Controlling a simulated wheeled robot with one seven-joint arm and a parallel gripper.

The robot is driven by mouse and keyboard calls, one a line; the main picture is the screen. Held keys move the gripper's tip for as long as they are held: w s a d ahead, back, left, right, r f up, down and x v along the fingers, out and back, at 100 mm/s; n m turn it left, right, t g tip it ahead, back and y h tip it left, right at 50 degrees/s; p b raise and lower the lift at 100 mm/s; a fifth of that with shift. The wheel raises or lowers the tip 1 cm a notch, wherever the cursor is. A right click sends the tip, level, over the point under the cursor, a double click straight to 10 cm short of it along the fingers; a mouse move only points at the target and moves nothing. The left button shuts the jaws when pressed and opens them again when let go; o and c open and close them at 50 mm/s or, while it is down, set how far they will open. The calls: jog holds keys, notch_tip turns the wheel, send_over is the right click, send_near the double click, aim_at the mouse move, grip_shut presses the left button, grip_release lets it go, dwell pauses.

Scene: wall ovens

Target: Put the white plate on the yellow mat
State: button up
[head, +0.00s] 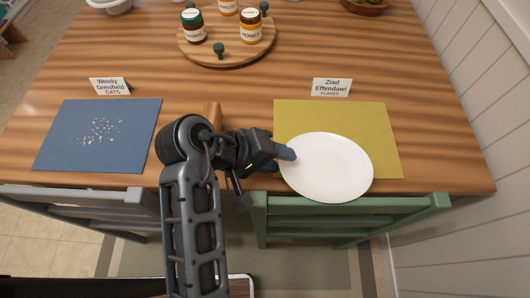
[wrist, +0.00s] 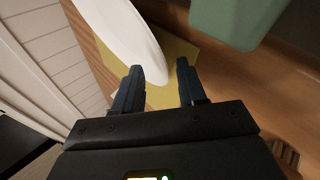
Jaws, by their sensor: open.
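The white plate (head: 328,168) lies over the front part of the yellow mat (head: 292,112) in the head view. Its near rim reaches past the mat's front edge, close to the table edge. I cannot tell whether it lies fully flat. My gripper (head: 288,153) is at the plate's left rim. In the wrist view, my gripper (wrist: 160,68) has its fingers apart, and the plate (wrist: 122,35) is just beyond the left finger, with the yellow mat (wrist: 175,55) behind. Finger contact with the rim is unclear.
A green chair (head: 350,207) stands at the table's front edge below the plate. Name cards (head: 332,87) stand behind the mats. A blue mat (head: 95,140) with crumbs lies left. A round wooden tray with jars (head: 250,28) stands at the back.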

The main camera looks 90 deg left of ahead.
jog(key=shift+x, duration=0.8)
grip_shut()
